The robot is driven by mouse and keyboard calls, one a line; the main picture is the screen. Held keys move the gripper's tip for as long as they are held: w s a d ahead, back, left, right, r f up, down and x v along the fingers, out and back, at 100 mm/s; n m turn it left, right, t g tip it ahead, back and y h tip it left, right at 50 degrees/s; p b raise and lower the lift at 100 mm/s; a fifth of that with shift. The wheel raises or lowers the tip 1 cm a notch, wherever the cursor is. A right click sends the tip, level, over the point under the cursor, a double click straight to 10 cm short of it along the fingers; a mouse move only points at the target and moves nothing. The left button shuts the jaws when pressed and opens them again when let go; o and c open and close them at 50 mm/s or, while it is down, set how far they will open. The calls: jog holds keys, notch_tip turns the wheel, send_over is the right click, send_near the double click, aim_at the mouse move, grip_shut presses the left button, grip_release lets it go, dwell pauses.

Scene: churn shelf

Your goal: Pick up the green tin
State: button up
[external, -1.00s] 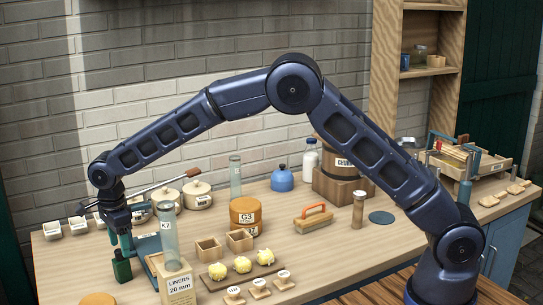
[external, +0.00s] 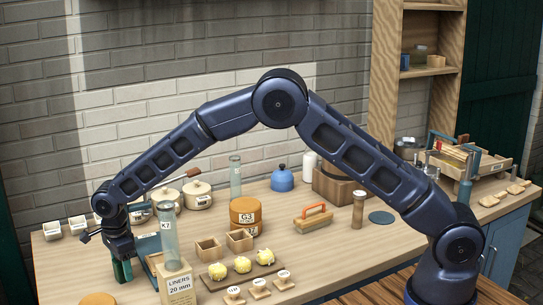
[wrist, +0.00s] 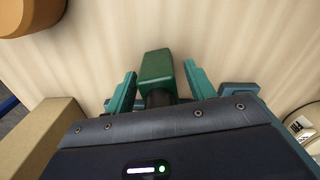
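The green tin (wrist: 157,68) is a dark green block with a darker neck, seen in the wrist view between my two teal fingers. My gripper (wrist: 160,85) is open around it, with a visible gap on each side of the tin. In the external view my gripper (external: 122,270) is low at the left end of the bench, pointing down. There its fingers mostly hide the tin.
The liners box (external: 176,286) with a clear K7 tube (external: 168,235) stands close on the right of my gripper. An orange round thing (external: 97,299) is near the front edge. White pots (external: 166,197) and small white boxes (external: 77,225) stand behind.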

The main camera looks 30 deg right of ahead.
jog(key=c, duration=1)
jog(key=shift+o, duration=0.2)
